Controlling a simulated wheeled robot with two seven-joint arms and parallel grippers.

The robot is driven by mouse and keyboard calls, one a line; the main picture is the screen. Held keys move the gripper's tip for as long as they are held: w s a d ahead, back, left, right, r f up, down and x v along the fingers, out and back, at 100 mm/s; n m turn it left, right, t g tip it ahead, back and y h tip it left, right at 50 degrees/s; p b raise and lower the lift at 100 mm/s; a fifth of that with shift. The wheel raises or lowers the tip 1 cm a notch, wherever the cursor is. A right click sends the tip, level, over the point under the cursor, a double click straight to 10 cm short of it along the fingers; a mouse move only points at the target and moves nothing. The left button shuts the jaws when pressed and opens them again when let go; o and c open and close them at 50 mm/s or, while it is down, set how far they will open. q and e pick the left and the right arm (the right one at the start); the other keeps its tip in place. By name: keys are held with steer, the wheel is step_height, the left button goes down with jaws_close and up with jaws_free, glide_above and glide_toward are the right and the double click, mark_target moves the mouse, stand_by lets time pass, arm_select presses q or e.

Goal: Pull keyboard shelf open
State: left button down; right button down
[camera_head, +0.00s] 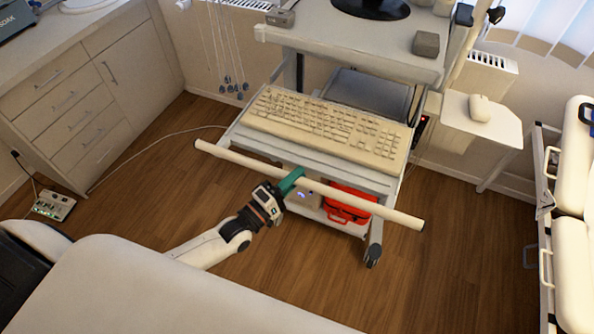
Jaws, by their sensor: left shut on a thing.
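The keyboard shelf (236,138) is part of a grey wheeled cart and stands out in front of it. A cream keyboard (325,128) lies on the shelf. A long pale bar (370,207) runs across in front of the shelf, below its level. My left gripper (290,181) comes from the lower left and is shut on the bar near its middle; its green fingers cover that part of the bar. My right gripper is not in view.
A red case (346,203) sits low in the cart. A mouse (480,108) lies on a white side shelf (505,126). Drawers (75,95) stand at the left, a cream bed or chair (574,240) at the right. Wood floor lies between, with a cable (150,142) on the left.

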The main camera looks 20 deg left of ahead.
arm_select(q)
steer(key=shift+s, duration=0.2)
steer(key=c, duration=1.2)
jaws_free()
steer(key=shift+w, duration=0.15)
steer(key=shift+c, duration=0.2)
steer(key=b+v, duration=0.3)
steer(key=v, duration=0.9)
steer(key=shift+f, duration=0.1)
